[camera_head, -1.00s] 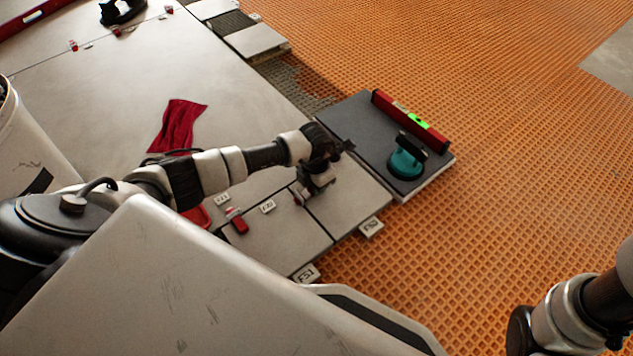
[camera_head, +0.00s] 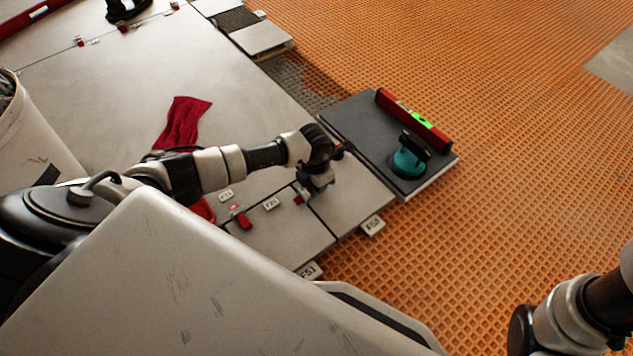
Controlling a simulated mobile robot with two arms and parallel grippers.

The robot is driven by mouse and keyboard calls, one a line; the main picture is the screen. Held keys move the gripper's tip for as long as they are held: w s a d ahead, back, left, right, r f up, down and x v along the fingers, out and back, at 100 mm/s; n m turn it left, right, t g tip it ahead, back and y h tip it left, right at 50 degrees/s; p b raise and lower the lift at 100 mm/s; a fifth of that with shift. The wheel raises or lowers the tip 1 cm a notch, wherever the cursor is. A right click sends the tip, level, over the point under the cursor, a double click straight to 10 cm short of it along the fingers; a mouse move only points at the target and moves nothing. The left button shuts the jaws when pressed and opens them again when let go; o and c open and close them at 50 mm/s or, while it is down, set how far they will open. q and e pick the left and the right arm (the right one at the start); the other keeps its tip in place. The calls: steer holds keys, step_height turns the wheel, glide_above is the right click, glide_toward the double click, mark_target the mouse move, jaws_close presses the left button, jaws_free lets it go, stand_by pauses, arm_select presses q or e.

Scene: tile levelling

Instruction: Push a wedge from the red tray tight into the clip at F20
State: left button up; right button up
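The label F20 (camera_head: 271,203) lies on the pale tile left of a joint. At that joint, a small red wedge (camera_head: 301,195) sits at a pale clip; how deep it is in the clip is too small to tell. My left gripper (camera_head: 312,190) is low over the joint, just right of the wedge. Its fingers are dark and partly hidden, so I cannot tell whether they are open or touch the wedge. Another red wedge (camera_head: 243,219) is at a clip left of the label. The red tray (camera_head: 204,210) is mostly hidden behind my arm.
A dark slab (camera_head: 350,115) with a red level (camera_head: 413,119) and a teal suction cup (camera_head: 409,158) is beyond my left gripper. A red cloth (camera_head: 182,122) lies on the tiles. A white bucket (camera_head: 35,135) stands at left. Orange matting (camera_head: 520,150) is open at right.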

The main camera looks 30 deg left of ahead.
arm_select(q)
steer(key=shift+s+a+p, duration=0.2)
steer(key=shift+s+p, duration=0.2)
steer(key=shift+s, duration=0.05)
stand_by(0.7)
steer(key=o, duration=0.9)
